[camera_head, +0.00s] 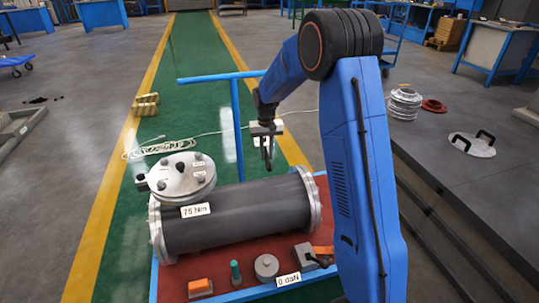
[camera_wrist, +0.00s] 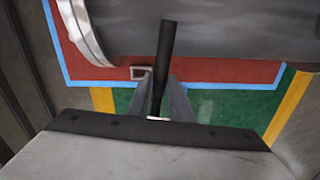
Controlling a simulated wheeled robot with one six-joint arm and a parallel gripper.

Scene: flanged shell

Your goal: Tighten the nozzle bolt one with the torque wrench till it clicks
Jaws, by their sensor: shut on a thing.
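The grey shell (camera_head: 240,214) lies on its side on a red-topped blue cart; it also shows in the wrist view (camera_wrist: 215,25). Its nozzle carries a round pale flange (camera_head: 180,182) with several dark bolts at the left end. I cannot tell which is bolt one. My gripper (camera_head: 267,160) is above and behind the shell, right of the nozzle and apart from it. In the wrist view my gripper (camera_wrist: 160,95) is shut on a dark bar (camera_wrist: 166,50), which looks like the torque wrench handle. The wrench's head is not clear.
An orange block (camera_head: 200,287), a green-handled item (camera_head: 235,272), a grey disc (camera_head: 266,266) and a grey box (camera_head: 305,255) sit along the cart's front. Labels read "75 Nm" and "0 daN". The blue cart handle (camera_head: 238,125) rises behind the shell. A cable coil (camera_head: 163,146) lies on the floor.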

